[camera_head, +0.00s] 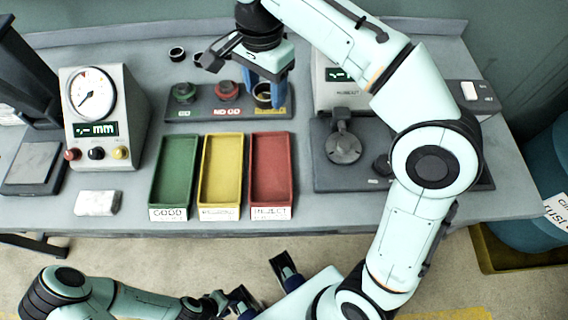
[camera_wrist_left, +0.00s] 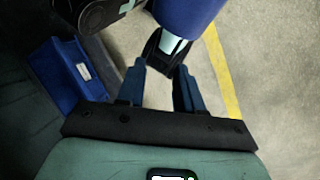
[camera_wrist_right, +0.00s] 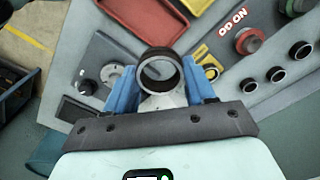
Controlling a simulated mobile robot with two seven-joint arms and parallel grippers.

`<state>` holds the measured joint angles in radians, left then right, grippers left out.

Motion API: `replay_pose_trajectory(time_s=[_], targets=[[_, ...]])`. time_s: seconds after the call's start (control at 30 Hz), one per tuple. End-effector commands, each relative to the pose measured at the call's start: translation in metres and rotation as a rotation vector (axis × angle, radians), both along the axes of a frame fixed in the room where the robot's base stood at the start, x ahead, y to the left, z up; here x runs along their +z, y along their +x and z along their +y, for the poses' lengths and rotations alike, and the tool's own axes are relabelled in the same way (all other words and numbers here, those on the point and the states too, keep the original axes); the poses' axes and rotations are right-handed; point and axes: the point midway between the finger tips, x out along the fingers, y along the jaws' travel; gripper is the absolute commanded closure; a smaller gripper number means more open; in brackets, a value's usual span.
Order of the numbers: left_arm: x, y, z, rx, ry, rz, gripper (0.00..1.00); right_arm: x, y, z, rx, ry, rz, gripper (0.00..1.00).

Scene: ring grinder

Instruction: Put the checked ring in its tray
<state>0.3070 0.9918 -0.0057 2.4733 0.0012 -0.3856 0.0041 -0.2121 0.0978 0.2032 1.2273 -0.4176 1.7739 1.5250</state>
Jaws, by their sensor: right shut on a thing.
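A dark ring (camera_wrist_right: 160,72) with a shiny inner wall is held between the blue fingers of my right gripper (camera_wrist_right: 158,64). In the head view my right gripper (camera_head: 266,88) is over the right end of the gauge panel (camera_head: 205,112), by the yellow-marked spot. The ring's contact with the panel is unclear. Three trays stand in front: green (camera_head: 174,168) labelled GOOD, yellow (camera_head: 222,170) with a hard-to-read label, and red (camera_head: 270,168) labelled REJECT. All look empty. My left gripper (camera_wrist_left: 160,78) is open and empty, low in front of the table.
Several loose rings (camera_head: 177,54) stand at the table's back. The panel has a green plug (camera_head: 184,92) and a red plug (camera_head: 228,90). A dial gauge (camera_head: 100,112) stands left. A grey machine (camera_head: 345,145) stands right, partly behind my right arm.

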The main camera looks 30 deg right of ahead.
Motion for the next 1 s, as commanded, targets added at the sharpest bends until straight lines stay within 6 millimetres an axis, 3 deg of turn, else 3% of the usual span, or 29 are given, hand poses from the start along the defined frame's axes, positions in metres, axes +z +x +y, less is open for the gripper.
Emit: replay_pose_trajectory(time_s=[0.17,0.6,0.87,1.0], targets=[[-0.013,-0.004,0.0,0.0,0.001,0.005,0.64,-0.029,-0.001,0.0,0.0,-0.001,0.004,0.85],[-0.041,0.002,0.001,0.007,0.005,-0.024,0.64,-0.14,-0.001,0.0,-0.001,0.0,0.004,0.85],[-0.045,0.004,0.001,0.009,0.007,-0.034,0.64,-0.164,0.0,0.0,-0.001,-0.001,0.002,0.85],[-0.05,0.006,0.001,0.011,0.007,-0.04,0.64,-0.187,0.0,0.0,0.0,-0.001,0.004,0.85]])
